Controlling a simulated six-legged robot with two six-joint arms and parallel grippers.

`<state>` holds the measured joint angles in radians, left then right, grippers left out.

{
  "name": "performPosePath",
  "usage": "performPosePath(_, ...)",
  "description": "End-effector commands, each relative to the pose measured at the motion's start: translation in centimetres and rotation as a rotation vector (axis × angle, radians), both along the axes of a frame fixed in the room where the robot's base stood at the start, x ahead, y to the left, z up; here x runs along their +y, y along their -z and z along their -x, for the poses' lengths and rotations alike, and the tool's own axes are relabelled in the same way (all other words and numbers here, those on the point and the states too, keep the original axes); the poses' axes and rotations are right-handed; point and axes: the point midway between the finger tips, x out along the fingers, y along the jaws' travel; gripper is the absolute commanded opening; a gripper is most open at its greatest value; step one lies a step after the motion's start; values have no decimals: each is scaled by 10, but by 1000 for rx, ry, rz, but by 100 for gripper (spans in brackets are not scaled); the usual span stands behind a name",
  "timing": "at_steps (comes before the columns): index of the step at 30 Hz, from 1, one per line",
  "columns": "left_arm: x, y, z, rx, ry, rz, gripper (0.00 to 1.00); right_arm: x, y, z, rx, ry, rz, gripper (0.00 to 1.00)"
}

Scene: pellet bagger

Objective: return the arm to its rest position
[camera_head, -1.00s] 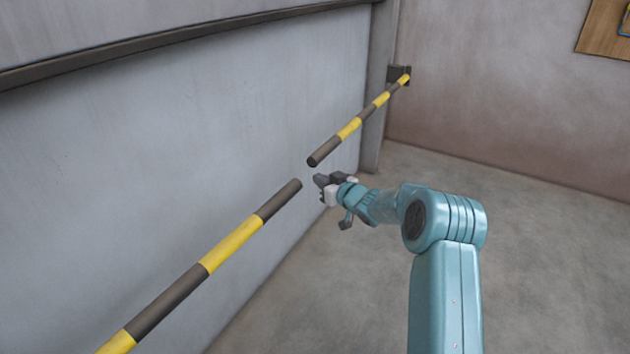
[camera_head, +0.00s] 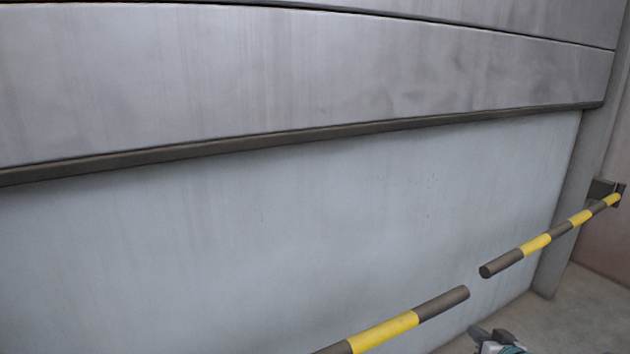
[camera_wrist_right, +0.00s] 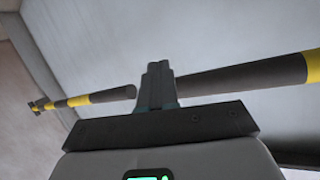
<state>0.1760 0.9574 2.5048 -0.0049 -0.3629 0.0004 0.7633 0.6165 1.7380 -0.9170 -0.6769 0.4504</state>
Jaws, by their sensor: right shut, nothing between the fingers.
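My right gripper (camera_head: 482,335) shows at the bottom edge of the head view, just below the gap between two striped bars; most of its arm is out of frame. In the right wrist view its two fingers (camera_wrist_right: 158,72) are together, with nothing between them. The gripper is apart from the bars as far as I can see. My left gripper is in neither view.
A yellow-and-black bar (camera_head: 385,332) comes from the lower left. A second such bar (camera_head: 537,244) runs to a dark bracket (camera_head: 607,188) at the right. A grey panelled wall (camera_head: 300,230) stands behind. Bare floor (camera_head: 585,305) shows at lower right.

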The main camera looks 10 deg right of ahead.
Motion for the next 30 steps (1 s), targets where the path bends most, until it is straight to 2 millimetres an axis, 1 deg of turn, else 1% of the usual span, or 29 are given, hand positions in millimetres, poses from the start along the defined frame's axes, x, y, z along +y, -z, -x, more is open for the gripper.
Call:
performPosePath(1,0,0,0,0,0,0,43,39,28,-3,57,-24,-63,0)
performPosePath(2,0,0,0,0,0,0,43,59,44,-3,94,-30,-97,0)
performPosePath(3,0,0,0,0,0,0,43,87,63,0,145,-43,-137,0)
performPosePath(4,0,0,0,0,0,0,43,108,77,4,187,-53,-166,0)
performPosePath(5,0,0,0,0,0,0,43,129,91,9,229,-63,-193,0)
performPosePath(6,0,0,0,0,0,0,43,157,109,18,290,-80,-226,0)
performPosePath(7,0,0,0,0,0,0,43,177,121,26,336,-92,-248,0)
performPosePath(8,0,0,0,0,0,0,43,198,133,36,385,-105,-269,0)
performPosePath(9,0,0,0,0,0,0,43,224,147,50,450,-123,-294,0)
performPosePath(11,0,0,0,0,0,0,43,262,166,76,551,-153,-321,0)
performPosePath(12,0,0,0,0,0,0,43,284,176,94,617,-170,-338,0)
performPosePath(14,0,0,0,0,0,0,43,311,188,122,709,-195,-353,0)
performPosePath(15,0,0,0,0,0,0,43,327,194,140,767,-213,-359,0)
performPosePath(17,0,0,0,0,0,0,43,347,201,167,846,-234,-366,0)
performPosePath(18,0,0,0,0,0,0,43,359,205,184,898,-249,-368,0)
performPosePath(20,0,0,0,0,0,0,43,374,209,210,971,-267,-368,0)
performPosePath(21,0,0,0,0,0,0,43,382,210,227,1019,-280,-365,0)
performPosePath(23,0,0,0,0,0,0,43,393,211,252,1089,-299,-361,0)
performPosePath(24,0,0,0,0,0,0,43,399,212,270,1136,-310,-356,0)
performPosePath(25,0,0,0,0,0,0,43,404,211,283,1172,-318,-352,0)
performPosePath(27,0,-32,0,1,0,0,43,402,179,279,1163,-313,-354,0)
performPosePath(29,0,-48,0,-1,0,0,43,402,164,279,1162,-312,-353,0)
performPosePath(30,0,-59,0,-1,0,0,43,401,153,279,1162,-312,-354,0)
